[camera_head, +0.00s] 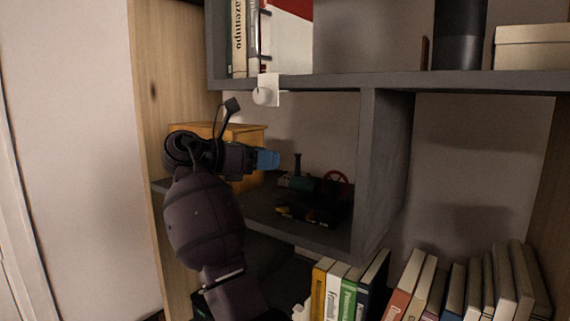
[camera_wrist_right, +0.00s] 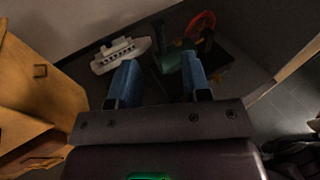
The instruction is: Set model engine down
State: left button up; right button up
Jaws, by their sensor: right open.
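The model engine (camera_head: 301,183), green with a red wheel and a dark upright stack, stands on the grey shelf inside the middle compartment. In the right wrist view the model engine (camera_wrist_right: 171,63) lies beyond and partly between the finger ends, its red wheel at upper right. My right gripper (camera_head: 268,160) reaches into the compartment from the left, close to the engine. Its two blue fingers (camera_wrist_right: 160,66) are apart, with no object clearly held between them. Whether a finger touches the engine cannot be told. The engine's lower part is dark. My left gripper is not in view.
A wooden drawer box (camera_head: 250,140) stands left, behind my arm. A dark object with yellow parts (camera_head: 306,211) lies near the shelf's front. A grey divider (camera_head: 382,170) bounds the right. Books (camera_head: 345,290) stand below.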

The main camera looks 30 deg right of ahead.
jog(key=shift+w+a+r, duration=0.1)
jog(key=shift+a+r, duration=0.05)
jog(key=shift+a, duration=0.8)
jog(key=shift+w+a+r, duration=0.1)
jog(key=shift+a+r, duration=0.05)
jog(key=shift+a, duration=0.8)
